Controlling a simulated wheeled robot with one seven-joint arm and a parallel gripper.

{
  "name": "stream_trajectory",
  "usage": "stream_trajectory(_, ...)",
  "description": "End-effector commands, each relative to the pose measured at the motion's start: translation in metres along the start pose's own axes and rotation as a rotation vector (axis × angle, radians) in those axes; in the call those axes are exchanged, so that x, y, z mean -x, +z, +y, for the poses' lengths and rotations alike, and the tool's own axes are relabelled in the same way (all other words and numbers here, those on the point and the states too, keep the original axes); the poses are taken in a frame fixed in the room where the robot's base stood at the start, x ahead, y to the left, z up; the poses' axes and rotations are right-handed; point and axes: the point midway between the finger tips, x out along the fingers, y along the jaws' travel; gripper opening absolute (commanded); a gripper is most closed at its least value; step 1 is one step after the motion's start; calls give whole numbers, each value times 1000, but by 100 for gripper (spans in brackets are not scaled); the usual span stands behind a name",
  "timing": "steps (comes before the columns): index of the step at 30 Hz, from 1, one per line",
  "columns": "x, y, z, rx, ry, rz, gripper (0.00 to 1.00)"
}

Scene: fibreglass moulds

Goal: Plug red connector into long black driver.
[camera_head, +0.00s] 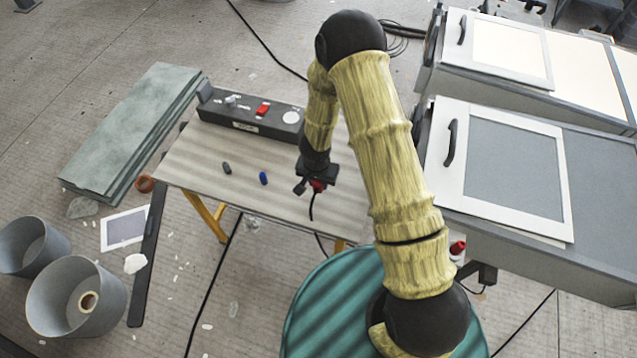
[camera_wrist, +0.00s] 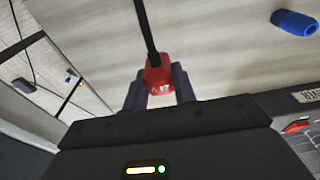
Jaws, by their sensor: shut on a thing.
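The long black driver (camera_head: 222,115) is a black box at the back of the small table, with a red switch (camera_head: 263,108) and a round white dial on top. Part of it shows at the right edge of the wrist view (camera_wrist: 308,96). My gripper (camera_head: 314,187) is shut on the red connector (camera_wrist: 158,76), which hangs above the table's right part, in front of the driver and apart from it. A black cable (camera_wrist: 146,30) runs from the connector. The red connector also shows small in the head view (camera_head: 318,186). My arm hides the driver's right end.
A blue piece (camera_head: 263,178) and a dark grey piece (camera_head: 227,168) lie on the wooden table (camera_head: 190,165). Green-grey slabs (camera_head: 130,130) stand at left, grey buckets (camera_head: 75,300) at lower left. Grey cabinets (camera_head: 600,190) with white-framed panels stand at right.

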Motion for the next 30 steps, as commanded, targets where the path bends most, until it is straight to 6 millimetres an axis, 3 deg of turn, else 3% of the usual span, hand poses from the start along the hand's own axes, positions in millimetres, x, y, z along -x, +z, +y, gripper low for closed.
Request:
stream_trajectory(1,16,-2,0,0,-1,1,7)
stream_trajectory(3,28,-4,0,-1,-1,1,7)
stream_trajectory(10,55,-6,0,0,-1,0,7)
stream_trajectory(30,58,-7,0,0,0,0,7)
